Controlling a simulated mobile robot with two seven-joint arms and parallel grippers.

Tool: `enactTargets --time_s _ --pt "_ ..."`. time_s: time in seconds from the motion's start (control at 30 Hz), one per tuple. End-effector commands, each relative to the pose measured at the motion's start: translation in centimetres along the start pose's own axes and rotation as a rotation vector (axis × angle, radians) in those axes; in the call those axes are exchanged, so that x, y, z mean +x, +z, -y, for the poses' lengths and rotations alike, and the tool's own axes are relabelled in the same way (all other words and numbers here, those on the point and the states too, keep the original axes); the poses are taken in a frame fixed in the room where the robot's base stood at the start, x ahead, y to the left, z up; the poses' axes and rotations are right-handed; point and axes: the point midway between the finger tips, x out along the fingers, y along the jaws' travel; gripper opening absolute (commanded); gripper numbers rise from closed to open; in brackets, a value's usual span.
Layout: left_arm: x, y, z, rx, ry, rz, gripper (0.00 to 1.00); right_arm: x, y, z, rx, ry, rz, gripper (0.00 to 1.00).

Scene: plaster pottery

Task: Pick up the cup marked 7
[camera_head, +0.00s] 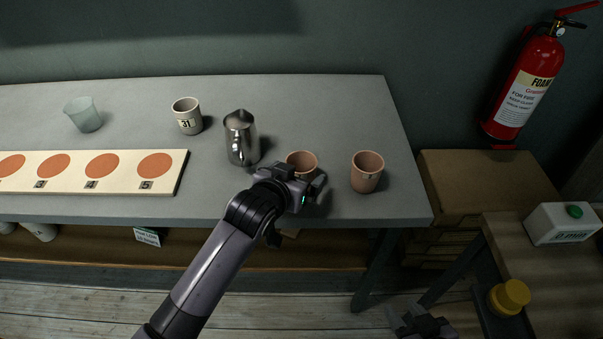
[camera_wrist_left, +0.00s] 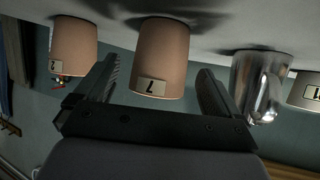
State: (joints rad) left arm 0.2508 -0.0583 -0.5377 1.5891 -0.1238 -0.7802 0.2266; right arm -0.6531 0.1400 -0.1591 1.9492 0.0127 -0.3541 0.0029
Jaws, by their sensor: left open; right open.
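The terracotta cup with a pale tag that appears to read 7 (camera_wrist_left: 162,60) shows upside down in the left wrist view. In the head view it (camera_head: 302,160) stands near the table's front edge, its lower part hidden by my left gripper (camera_head: 301,186). My left gripper, also in the left wrist view (camera_wrist_left: 157,72), is open, with one finger on each side of the cup and visible gaps. I cannot tell how far the fingers reach along it. My right gripper (camera_head: 408,318) is open at the bottom of the head view, away from the table.
A second terracotta cup (camera_head: 367,172) stands just right, and a steel pitcher (camera_head: 241,138) just left. A cup marked 31 (camera_head: 187,116), a glass cup (camera_head: 84,114) and a board with orange discs (camera_head: 95,172) are further left. The table's back right is clear.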

Motion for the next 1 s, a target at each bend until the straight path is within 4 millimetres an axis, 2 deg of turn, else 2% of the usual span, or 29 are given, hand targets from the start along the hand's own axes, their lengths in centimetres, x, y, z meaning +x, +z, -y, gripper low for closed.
enactTargets --time_s 0.13,0.3,0.63,0.67,0.83,1.0 --pt "1.8 0.0 0.0 0.001 0.000 -0.001 0.97 0.0 0.0 0.0 0.000 0.000 0.000 0.43" --pt "3.1 0.0 0.0 0.001 0.000 -0.002 0.97 0.1 0.1 0.0 0.000 0.000 -0.001 0.43" --pt "3.5 0.1 0.0 0.000 0.001 -0.001 0.97 0.2 0.0 0.0 0.000 0.000 -0.003 0.43" --pt "3.5 0.1 0.0 0.000 0.001 -0.001 0.93 0.2 0.0 0.0 -0.001 0.000 -0.003 0.43" --pt "3.5 0.1 0.0 0.000 0.001 -0.001 0.38 0.2 0.0 0.0 -0.001 0.000 -0.003 0.43" --pt "3.5 0.0 0.0 0.000 0.001 -0.003 0.37 0.2 0.0 0.0 -0.001 0.000 -0.004 0.43"
